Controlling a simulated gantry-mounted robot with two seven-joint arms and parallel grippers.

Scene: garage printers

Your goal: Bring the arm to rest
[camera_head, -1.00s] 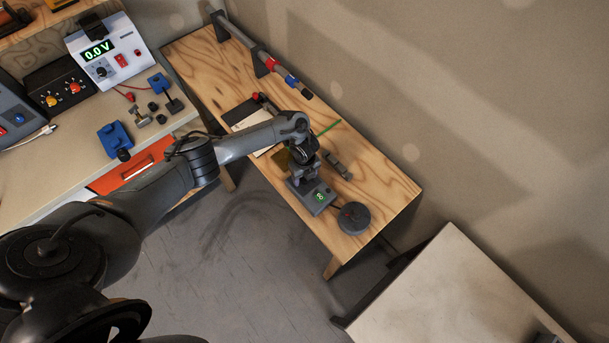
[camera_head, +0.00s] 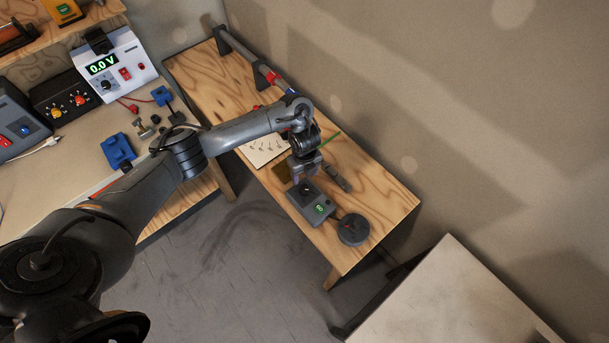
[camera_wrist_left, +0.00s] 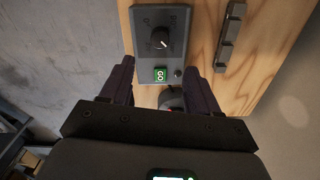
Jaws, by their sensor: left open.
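My left gripper (camera_head: 304,170) is above the wooden bench, just behind a grey control box (camera_head: 309,207) in the head view. In the left wrist view the gripper (camera_wrist_left: 160,68) is open, its two dark fingers apart with nothing held between them. The gripper appears clear of the box. My right gripper is not in view.
A round dark grey unit (camera_head: 353,229) stands at the bench's near end, and a small grey bar (camera_head: 337,178) lies right of the gripper. A power supply reading 0.0 V (camera_head: 117,68) stands on the left worktop. A pale table (camera_head: 450,300) is at lower right.

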